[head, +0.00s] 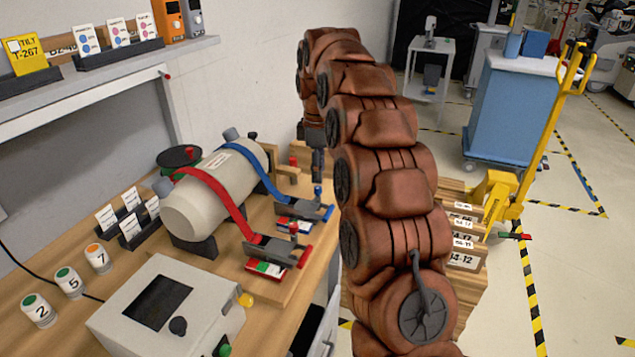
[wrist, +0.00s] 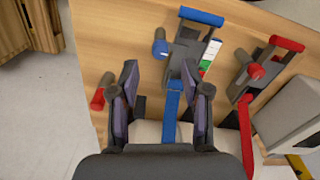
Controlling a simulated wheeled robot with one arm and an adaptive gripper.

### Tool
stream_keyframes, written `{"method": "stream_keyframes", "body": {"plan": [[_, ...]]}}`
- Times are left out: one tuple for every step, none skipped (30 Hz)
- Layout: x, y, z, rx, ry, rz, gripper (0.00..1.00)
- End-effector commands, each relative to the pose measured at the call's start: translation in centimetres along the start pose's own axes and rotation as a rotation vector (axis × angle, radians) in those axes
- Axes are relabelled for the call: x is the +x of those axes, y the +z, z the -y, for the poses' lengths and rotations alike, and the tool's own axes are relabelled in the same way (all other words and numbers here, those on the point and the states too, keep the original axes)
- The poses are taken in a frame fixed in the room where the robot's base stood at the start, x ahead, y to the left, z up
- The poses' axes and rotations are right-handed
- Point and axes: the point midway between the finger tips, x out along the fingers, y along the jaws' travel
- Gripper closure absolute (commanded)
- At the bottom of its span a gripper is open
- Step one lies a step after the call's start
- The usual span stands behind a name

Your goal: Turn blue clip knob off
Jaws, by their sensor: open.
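The blue clip (head: 305,208) sits on the wooden bench at the end of the blue strap (head: 262,175). It has a dark body, a blue bar handle (wrist: 201,17) and an upright blue knob (wrist: 160,47). The knob also shows in the head view (head: 318,190). My gripper (wrist: 161,72) is open and empty, with its two dark fingers apart above the bench. In the wrist view the knob appears just beyond the gap between the fingertips, and the blue strap runs between the fingers. In the head view my gripper (head: 317,160) is partly hidden behind my arm.
The red clip (head: 275,250) with its red knob (wrist: 257,71) is beside the blue clip. The pale tank (head: 215,195) lies under both straps. A separate red knob (wrist: 97,98) stands beside the left finger in the wrist view. A grey control box (head: 165,310) is at the front.

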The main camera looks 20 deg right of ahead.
Motion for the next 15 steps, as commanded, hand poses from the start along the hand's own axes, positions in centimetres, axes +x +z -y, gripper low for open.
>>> {"method": "stream_keyframes", "body": {"plan": [[0.5, 0.1, 0.1, 0.0, -0.005, 0.002, 0.53], [0.8, 0.1, 0.1, 0.0, -0.006, 0.002, 0.53], [1.2, 0.1, 0.1, 0.0, -0.005, 0.002, 0.53], [1.5, 0.1, 0.1, 0.0, -0.004, 0.001, 0.53], [1.8, 0.1, 0.1, 0.0, -0.003, 0.001, 0.53], [2.2, 0.1, 0.1, 0.0, -0.002, 0.001, 0.53], [2.5, 0.1, 0.1, 0.0, -0.004, 0.001, 0.53], [2.8, 0.1, 0.2, 0.0, -0.005, 0.002, 0.53], [3.2, 0.1, 0.2, 0.0, -0.006, 0.002, 0.53], [3.4, 0.1, 0.1, 0.0, -0.005, 0.002, 0.53], [3.6, 0.1, 0.1, 0.0, -0.004, 0.001, 0.53], [3.8, 0.1, 0.1, 0.001, -0.002, 0.0, 0.53], [3.9, 0.0, 0.0, 0.001, 0.0, 0.0, 0.53], [4.0, 0.0, 0.0, 0.001, 0.0, 0.0, 0.53], [4.2, 0.0, 0.0, 0.001, 0.001, 0.0, 0.53]]}}
